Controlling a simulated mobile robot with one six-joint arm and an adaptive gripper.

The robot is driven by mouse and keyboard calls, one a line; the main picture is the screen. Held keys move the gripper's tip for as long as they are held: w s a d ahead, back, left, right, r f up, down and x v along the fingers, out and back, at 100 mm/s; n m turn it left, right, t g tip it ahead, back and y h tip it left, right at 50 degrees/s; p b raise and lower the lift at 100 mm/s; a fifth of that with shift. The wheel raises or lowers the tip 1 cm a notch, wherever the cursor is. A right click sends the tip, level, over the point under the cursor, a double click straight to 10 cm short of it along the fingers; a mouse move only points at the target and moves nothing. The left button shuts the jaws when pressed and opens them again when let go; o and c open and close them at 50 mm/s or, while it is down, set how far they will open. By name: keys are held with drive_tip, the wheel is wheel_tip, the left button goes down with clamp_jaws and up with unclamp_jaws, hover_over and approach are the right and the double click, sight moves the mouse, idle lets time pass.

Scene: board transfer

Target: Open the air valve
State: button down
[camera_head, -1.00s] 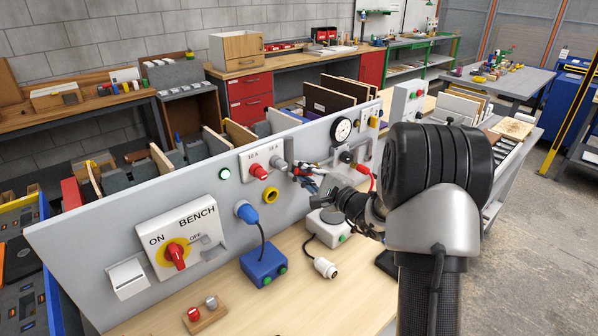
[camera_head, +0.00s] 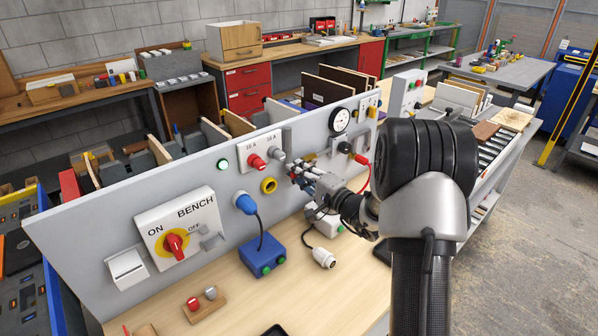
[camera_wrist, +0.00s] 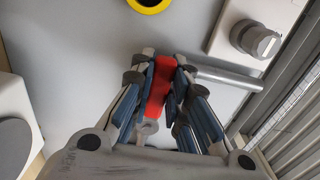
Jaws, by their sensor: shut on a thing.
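The air valve's red lever (camera_wrist: 158,93) shows in the wrist view, running roughly crosswise to a grey metal pipe (camera_wrist: 228,80) on its right. My gripper (camera_wrist: 163,88) is shut on this lever, with blue-padded fingers on both sides of it. In the head view my gripper (camera_head: 298,176) is at the face of the grey panel (camera_head: 110,215), to the right of a yellow ring (camera_head: 268,185). The fingers hide most of the lever and the valve body there.
A pressure gauge (camera_head: 339,120) and a red hose (camera_head: 366,172) are to the right of my gripper. Red and grey knobs (camera_head: 257,162) sit above left. A blue box (camera_head: 263,255) and a white connector (camera_head: 324,257) lie on the wooden bench top below.

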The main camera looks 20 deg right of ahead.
drive_tip(key=c, duration=1.5)
unclamp_jaws()
drive_tip(key=v, duration=1.2)
